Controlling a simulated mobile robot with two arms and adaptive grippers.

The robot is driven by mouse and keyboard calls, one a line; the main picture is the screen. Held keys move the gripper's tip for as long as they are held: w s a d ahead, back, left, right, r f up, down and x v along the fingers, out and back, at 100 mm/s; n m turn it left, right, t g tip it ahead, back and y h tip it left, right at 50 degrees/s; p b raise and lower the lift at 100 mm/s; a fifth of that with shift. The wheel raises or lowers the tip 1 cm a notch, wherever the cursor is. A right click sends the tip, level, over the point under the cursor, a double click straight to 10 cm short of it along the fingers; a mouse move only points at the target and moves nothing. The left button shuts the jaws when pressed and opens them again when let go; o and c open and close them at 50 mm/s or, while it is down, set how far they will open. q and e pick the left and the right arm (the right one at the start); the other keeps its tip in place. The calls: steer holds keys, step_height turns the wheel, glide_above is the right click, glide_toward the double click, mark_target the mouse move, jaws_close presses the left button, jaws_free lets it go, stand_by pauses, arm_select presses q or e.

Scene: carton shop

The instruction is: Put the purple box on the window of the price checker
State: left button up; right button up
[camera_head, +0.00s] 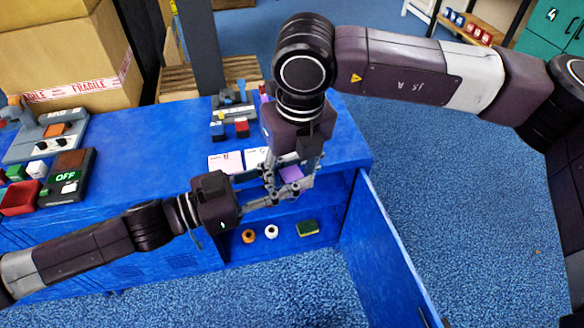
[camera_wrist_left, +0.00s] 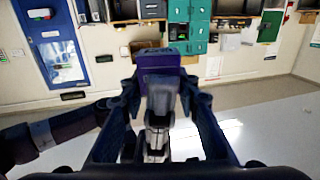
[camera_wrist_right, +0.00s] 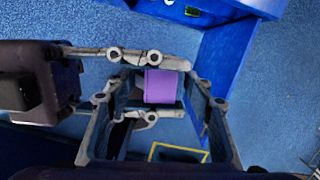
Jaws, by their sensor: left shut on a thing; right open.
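The purple box (camera_head: 291,174) is held in my left gripper (camera_head: 284,190), over the front edge of the blue counter near its open door. In the left wrist view the box (camera_wrist_left: 172,61) is at the fingertips. In the right wrist view the box (camera_wrist_right: 160,86) sits between the left gripper's two fingers, which come in from the left. My right gripper (camera_wrist_right: 158,105) is open and comes down from above, its fingers on either side of the box. Grey devices stand at the counter's left, one (camera_head: 68,178) showing "OFF"; I cannot tell which is the price checker.
The blue counter (camera_head: 160,130) has bare top between the devices and the paper cards (camera_head: 227,161). Tape rolls (camera_head: 271,231) and a green block (camera_head: 308,227) lie on the shelf below. The open cabinet door (camera_head: 385,250) juts forward. Cartons (camera_head: 70,60) stand behind.

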steer(key=c, duration=1.2)
arm_select(q)
steer(key=o, duration=1.3)
steer(key=shift+c, duration=0.2)
arm_select(e)
steer(key=shift+c, duration=0.3)
